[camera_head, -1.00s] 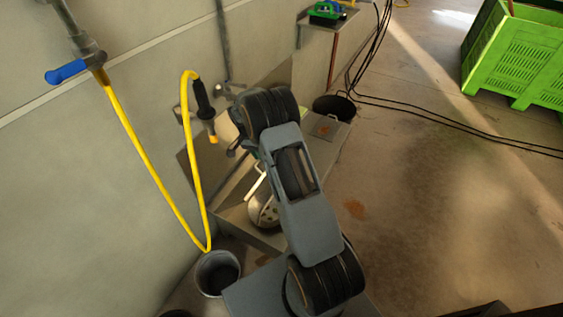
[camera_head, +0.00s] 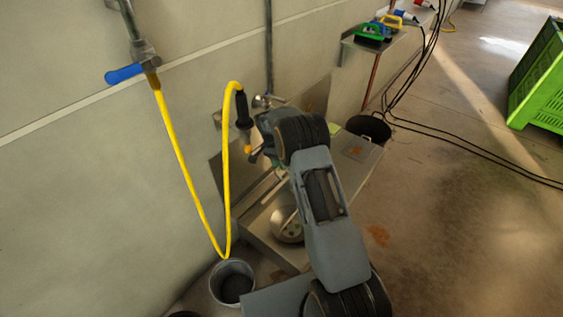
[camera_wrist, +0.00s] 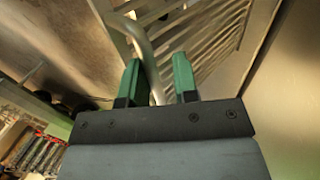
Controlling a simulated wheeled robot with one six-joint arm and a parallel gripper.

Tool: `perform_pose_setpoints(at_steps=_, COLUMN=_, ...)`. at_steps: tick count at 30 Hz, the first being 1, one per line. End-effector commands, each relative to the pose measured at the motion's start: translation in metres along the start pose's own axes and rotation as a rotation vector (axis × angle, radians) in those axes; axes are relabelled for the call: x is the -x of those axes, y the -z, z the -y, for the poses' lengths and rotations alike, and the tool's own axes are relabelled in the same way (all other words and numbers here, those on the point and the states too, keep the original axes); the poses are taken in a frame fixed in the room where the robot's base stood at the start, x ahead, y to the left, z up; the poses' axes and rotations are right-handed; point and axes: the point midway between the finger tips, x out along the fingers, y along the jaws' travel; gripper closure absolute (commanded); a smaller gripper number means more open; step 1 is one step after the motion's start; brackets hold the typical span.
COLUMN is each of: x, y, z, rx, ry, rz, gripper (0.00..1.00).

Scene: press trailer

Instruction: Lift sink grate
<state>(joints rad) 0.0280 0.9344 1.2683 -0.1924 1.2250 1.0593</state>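The sink grate (camera_wrist: 205,40), a metal frame with parallel slats, fills the upper part of the wrist view. A curved metal bar (camera_wrist: 147,52), which looks like its handle, passes between the two green fingers of my gripper (camera_wrist: 158,80). The fingers are apart, with a gap on the right of the bar; the bar lies close to the left finger. In the head view my arm covers my gripper and much of the metal sink (camera_head: 262,232). A round perforated metal piece (camera_head: 288,226) shows in the sink, partly behind my arm.
A yellow hose (camera_head: 188,195) hangs from a blue-handled tap (camera_head: 125,74) on the left wall. A grey bucket (camera_head: 232,281) stands below it. A black bucket (camera_head: 369,128) stands behind the sink. Black cables and a green crate (camera_head: 540,80) are on the right. The floor on the right is mostly clear.

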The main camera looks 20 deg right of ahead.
Motion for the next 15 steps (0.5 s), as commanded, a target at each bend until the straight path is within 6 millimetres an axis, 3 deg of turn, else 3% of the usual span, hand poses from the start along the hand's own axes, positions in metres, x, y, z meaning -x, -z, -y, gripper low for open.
perform_pose_setpoints(at_steps=3, x=0.002, y=0.002, z=-0.001, rx=-0.003, ry=0.002, rz=-0.001, gripper=0.62)
perform_pose_setpoints(at_steps=11, x=0.005, y=0.004, z=-0.002, rx=-0.004, ry=0.003, rz=-0.004, gripper=0.62)
perform_pose_setpoints(at_steps=15, x=0.016, y=0.003, z=-0.005, rx=-0.003, ry=0.004, rz=-0.005, gripper=0.62)
